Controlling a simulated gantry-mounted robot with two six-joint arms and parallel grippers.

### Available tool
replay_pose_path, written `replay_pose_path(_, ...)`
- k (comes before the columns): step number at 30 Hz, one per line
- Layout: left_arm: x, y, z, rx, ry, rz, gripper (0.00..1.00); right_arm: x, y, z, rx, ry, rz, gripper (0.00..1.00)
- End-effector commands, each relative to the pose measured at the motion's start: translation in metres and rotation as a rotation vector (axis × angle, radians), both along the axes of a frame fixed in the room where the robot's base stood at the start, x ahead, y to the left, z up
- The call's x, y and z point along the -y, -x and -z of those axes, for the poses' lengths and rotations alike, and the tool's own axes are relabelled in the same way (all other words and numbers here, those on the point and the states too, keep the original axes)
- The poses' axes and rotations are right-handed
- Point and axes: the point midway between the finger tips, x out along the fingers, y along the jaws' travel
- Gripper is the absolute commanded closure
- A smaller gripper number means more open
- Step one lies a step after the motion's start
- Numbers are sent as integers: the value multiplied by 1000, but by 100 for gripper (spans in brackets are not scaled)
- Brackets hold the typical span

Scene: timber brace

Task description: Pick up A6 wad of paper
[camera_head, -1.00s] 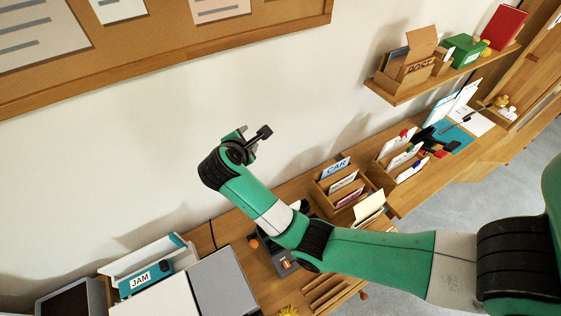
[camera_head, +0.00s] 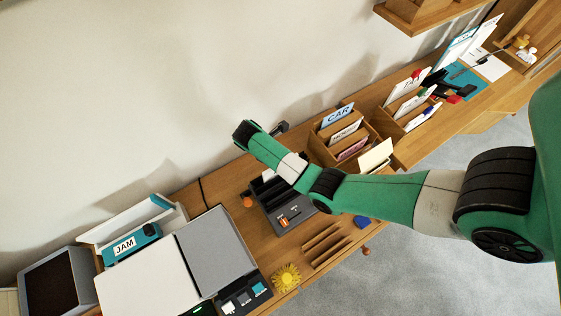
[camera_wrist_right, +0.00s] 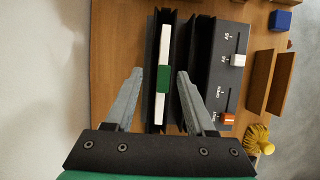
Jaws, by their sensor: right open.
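A white wad of paper (camera_wrist_right: 164,48) with a green band (camera_wrist_right: 163,79) stands in a slot of a dark device (camera_wrist_right: 212,60) in the right wrist view. The device has sliders and labels such as A5 and A6; it also shows in the head view (camera_head: 290,214), partly behind my right arm. My right gripper (camera_wrist_right: 160,75) is open, with one finger on each side of the banded wad in the picture. I cannot tell how far above the wad the fingertips are. My left gripper is not in view.
Letter racks (camera_head: 328,150) with cards stand right of the device. A grey-topped box (camera_head: 215,255), a teal JAM binder (camera_head: 130,245) and a yellow spiky thing (camera_head: 286,277) lie left and in front. Wooden slats (camera_head: 325,245) and a blue block (camera_head: 361,222) sit near the desk edge.

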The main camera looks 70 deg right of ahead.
Motion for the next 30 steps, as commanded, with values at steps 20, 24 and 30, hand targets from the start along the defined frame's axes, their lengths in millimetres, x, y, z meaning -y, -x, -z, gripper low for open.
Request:
replay_pose_path(20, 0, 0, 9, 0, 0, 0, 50, 10, 14, 49, 1, -1, 0, 47)
replay_pose_path(24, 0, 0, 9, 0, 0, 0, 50, 10, 14, 49, 1, -1, 0, 72)
replay_pose_path(30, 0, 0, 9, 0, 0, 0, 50, 10, 14, 49, 1, 0, 0, 100)
